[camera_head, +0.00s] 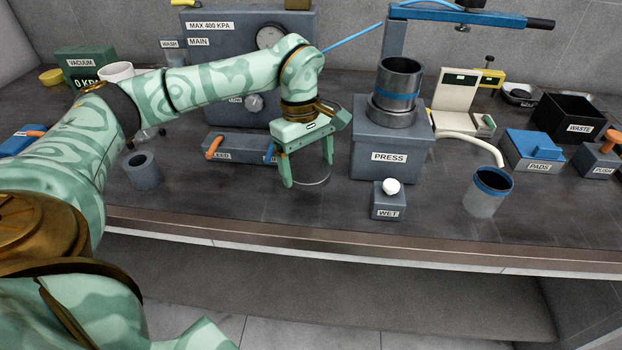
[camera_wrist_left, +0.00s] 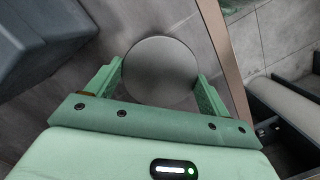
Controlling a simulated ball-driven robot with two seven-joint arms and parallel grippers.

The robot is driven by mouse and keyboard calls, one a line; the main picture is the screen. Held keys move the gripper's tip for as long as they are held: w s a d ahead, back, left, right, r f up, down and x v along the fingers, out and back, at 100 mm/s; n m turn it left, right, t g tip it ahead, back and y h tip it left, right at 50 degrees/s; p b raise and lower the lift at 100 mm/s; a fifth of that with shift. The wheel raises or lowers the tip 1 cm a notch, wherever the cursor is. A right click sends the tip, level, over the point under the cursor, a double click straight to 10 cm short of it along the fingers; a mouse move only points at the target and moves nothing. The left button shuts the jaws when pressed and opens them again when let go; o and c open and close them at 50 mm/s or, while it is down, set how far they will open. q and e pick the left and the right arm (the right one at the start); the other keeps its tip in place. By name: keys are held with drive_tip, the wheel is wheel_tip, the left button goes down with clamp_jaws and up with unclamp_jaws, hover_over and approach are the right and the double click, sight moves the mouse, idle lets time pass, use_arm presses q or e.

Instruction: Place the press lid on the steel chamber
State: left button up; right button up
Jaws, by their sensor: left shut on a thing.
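The press lid, a smooth round grey metal piece (camera_wrist_left: 160,72), sits between the two fingers of my left gripper in the left wrist view. In the head view my left gripper (camera_head: 307,172) points down and is shut on the lid (camera_head: 311,178), whose thin bright lower edge shows low over the bench. The steel chamber (camera_head: 397,84), an open-topped cylinder with a blue band, stands upright on the grey press block (camera_head: 391,157), right of and beyond my left gripper. My right gripper is not in view.
A small WET block with a white knob (camera_head: 388,203) stands in front of the press. A blue-rimmed cup (camera_head: 487,193) stands to the right. A press arm (camera_head: 460,14) reaches over behind the chamber. A grey hollow cylinder (camera_head: 142,173) stands left. The front bench strip is clear.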

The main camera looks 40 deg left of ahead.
sight(308, 176)
use_arm(q)
drive_tip(key=shift+w+a+f, duration=0.2)
drive_tip(key=shift+w+f, duration=0.15)
drive_tip(key=shift+f, duration=0.15)
wheel_tip(308, 176, down, 4)
drive_tip(key=shift+w+a+r+b, duration=0.1)
drive_tip(key=shift+w+a+b, duration=0.05)
drive_tip(key=shift+b, duration=0.85)
drive_tip(key=shift+r, duration=0.2)
drive_tip(key=shift+f, duration=0.1)
drive_tip(key=o, duration=1.3)
